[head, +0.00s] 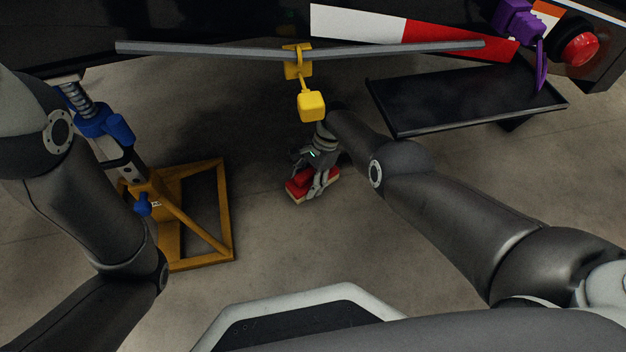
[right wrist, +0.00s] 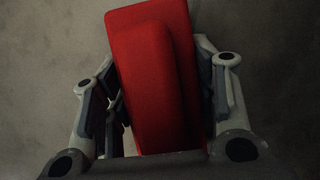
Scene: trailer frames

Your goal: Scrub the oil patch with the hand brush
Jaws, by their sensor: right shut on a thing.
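The hand brush (head: 299,188) has a red body and a pale lower edge that looks like bristles. My right gripper (head: 319,183) is shut on it, low over the concrete floor under the trailer's edge. In the right wrist view the red brush (right wrist: 155,80) lies between the two fingers of the right gripper (right wrist: 160,100). I cannot tell whether the bristles touch the floor. A darker area of floor (head: 240,140) lies behind the brush, but I cannot tell oil from shadow there. My left arm comes in at the left; its gripper is not in view.
An orange stand (head: 226,215) with a blue jack (head: 97,124) stands left of the brush. A yellow block (head: 312,106) hangs from a grey bar (head: 220,51) just above my right wrist. A black tray (head: 460,98) is at right. Floor in front of the brush is clear.

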